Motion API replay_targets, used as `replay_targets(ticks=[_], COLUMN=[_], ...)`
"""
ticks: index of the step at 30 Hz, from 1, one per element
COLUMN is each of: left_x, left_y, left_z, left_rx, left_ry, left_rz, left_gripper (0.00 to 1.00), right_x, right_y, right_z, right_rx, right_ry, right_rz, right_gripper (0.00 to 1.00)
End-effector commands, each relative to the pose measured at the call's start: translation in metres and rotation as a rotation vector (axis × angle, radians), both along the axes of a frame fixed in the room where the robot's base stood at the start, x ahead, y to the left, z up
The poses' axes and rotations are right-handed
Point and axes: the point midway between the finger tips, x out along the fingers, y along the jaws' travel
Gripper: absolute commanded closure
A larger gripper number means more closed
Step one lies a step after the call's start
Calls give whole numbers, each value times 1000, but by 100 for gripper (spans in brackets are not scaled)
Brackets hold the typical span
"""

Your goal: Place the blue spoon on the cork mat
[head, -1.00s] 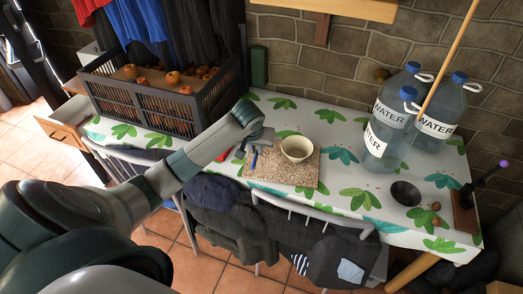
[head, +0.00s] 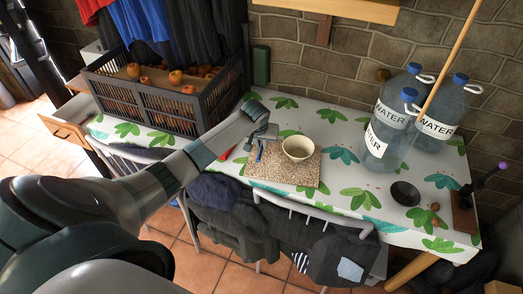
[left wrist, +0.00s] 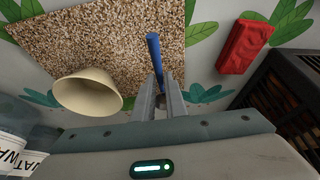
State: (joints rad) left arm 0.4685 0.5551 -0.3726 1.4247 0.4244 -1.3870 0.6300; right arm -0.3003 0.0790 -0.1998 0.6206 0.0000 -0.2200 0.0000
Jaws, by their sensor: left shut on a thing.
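The blue spoon (left wrist: 154,52) is held between the fingers of my left gripper (left wrist: 160,98), which is shut on its handle. In the head view the left gripper (head: 262,138) and the spoon (head: 259,153) are at the back left part of the cork mat (head: 285,177), beside the bowl. The speckled brown mat also fills the upper left of the left wrist view (left wrist: 90,35). The spoon shows over the mat near its edge; I cannot tell whether it touches the mat. My right gripper is not in view.
A cream bowl (head: 298,149) stands on the mat's back part. A red object (left wrist: 245,45) lies off the mat. An apple crate (head: 150,105) stands left, water bottles (head: 388,125) right, and a dark bowl (head: 405,193) front right. The mat's front part is clear.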

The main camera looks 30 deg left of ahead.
Motion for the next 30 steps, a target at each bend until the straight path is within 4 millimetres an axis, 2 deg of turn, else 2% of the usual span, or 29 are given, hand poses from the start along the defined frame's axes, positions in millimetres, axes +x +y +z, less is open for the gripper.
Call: replay_targets(ticks=[9,24,25,27,30], left_x=[-1,-1,-1,-1,-1], left_y=[0,0,0,0,0], left_z=[-33,-41,-41,-41,-41], left_rx=[0,0,0,0,0], left_ry=[2,1,1,1,1], left_rz=[-1,-1,-1,-1,-1], left_gripper=[100,100,84,70,70], right_x=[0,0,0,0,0], right_y=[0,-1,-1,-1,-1], right_z=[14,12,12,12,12], right_rx=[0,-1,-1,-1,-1], right_ry=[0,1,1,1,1], right_rz=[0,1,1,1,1], right_gripper=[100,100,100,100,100])
